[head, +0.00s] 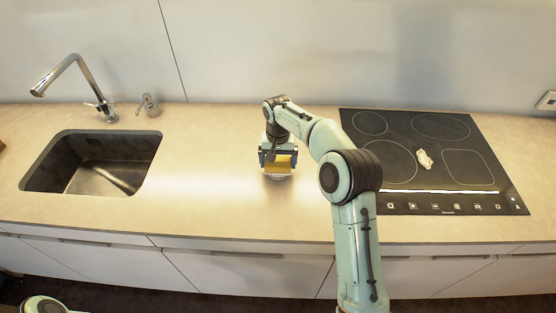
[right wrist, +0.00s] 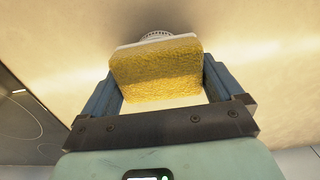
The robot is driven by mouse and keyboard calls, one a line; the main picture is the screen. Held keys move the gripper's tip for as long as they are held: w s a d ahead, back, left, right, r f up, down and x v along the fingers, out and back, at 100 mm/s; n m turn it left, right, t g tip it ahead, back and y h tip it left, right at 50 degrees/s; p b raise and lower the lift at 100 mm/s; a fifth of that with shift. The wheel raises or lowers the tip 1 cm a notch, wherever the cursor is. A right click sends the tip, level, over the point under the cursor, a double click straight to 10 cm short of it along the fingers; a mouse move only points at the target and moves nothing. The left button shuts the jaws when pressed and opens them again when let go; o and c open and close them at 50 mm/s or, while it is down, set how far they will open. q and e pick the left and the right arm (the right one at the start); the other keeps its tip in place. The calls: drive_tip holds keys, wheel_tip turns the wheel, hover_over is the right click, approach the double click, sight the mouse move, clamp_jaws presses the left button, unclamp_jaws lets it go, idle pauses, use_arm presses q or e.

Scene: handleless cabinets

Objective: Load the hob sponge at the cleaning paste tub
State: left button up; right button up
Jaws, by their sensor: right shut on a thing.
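My right gripper (head: 279,157) is shut on a yellow sponge (head: 281,165) above the worktop between the sink and the hob. In the right wrist view the sponge (right wrist: 155,70) sits between the two fingers, its rough yellow face showing and a pale layer along its far edge. A whitish round thing, probably the cleaning paste tub (head: 278,177), shows just under the sponge. Its ribbed top edge peeks out behind the sponge in the right wrist view (right wrist: 157,35). The sponge hides most of it, so I cannot tell whether they touch. My left gripper is out of view.
The black hob (head: 405,130) lies to the right, with a pale smear (head: 424,160) on its glass. The sink (head: 110,178) with a tap (head: 75,75) and a soap dispenser (head: 148,104) is at the left. The worktop (head: 215,190) around the gripper is clear.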

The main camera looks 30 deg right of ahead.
sight(278, 159)
drive_tip(key=shift+w+r+p, duration=0.15)
drive_tip(key=shift+r+p, duration=0.65)
drive_tip(key=shift+r, duration=2.6)
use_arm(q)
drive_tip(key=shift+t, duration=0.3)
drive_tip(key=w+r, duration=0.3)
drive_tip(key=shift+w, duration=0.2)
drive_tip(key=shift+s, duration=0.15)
use_arm(e)
drive_tip(key=shift+f, duration=0.1)
